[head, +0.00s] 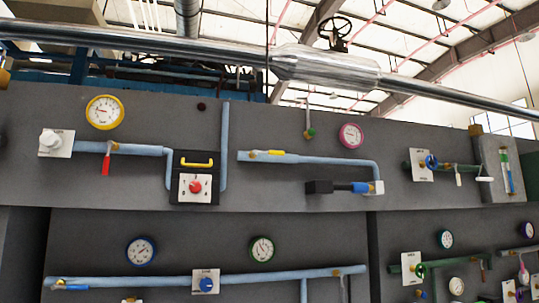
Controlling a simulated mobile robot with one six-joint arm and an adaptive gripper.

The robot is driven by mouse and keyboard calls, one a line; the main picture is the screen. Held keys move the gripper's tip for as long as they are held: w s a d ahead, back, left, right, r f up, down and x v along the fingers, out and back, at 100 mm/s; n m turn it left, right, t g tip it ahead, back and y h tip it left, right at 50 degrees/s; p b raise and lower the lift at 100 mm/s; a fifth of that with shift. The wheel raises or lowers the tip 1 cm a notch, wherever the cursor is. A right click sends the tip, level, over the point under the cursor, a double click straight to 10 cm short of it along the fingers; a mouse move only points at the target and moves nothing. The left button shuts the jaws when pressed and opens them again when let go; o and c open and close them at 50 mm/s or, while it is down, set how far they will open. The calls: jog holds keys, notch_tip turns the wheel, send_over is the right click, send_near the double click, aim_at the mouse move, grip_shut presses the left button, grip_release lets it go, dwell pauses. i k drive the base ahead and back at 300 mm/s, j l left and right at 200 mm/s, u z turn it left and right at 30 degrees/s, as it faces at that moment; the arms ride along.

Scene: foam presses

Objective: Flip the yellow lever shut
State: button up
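A yellow bar handle (197,162) sits on a black panel to the left, above a white plate with a red knob (195,187). My gripper is not in view.
A red lever (106,166) hangs from the upper left pipe, beside a white knob (50,140). Gauges, including a pink-rimmed one (351,135), line the grey wall (270,199). A shiny metal pipe (150,41) crosses the top.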

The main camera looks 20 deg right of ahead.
aim_at(274, 153)
jog(key=i+j, duration=0.1)
jog(key=i, duration=0.75)
